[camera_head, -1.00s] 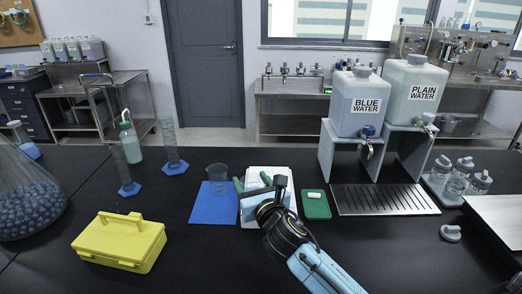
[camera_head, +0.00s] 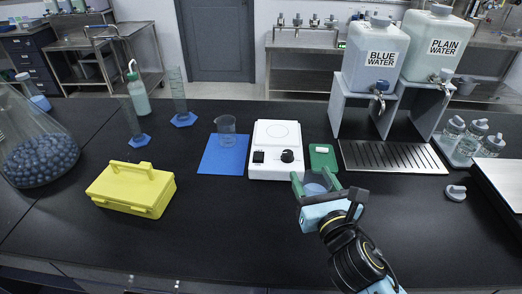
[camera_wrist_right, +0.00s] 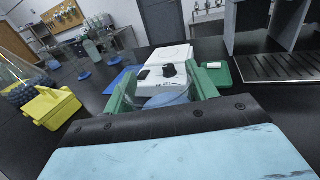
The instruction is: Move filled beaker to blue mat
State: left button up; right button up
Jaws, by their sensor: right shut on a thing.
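The blue mat (camera_head: 210,165) lies left of the middle of the bench in the head view. A clear glass beaker (camera_head: 226,127) stands upright on its upper right part and looks empty. My right gripper (camera_head: 312,177) is in front of the white stirrer plate, right of the mat. Its green fingers are shut on a second beaker (camera_head: 315,189), which holds bluish liquid. The held beaker (camera_wrist_right: 166,99) also shows between the fingers in the right wrist view, its lower part hidden by the gripper body. My left gripper is not in view.
The white stirrer plate (camera_head: 276,165) stands right beside the mat, with a green tray (camera_head: 322,159) to its right. A yellow box (camera_head: 132,188) sits front left. Two water tanks (camera_head: 375,58) stand behind a metal drain grate (camera_head: 393,157). The front middle bench is clear.

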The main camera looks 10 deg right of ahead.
aim_at(223, 162)
jog(key=z, duration=2.4)
jog(key=k, duration=1.55)
jog(key=u, duration=1.75)
jog(key=i, duration=1)
jog(key=u, duration=0.05)
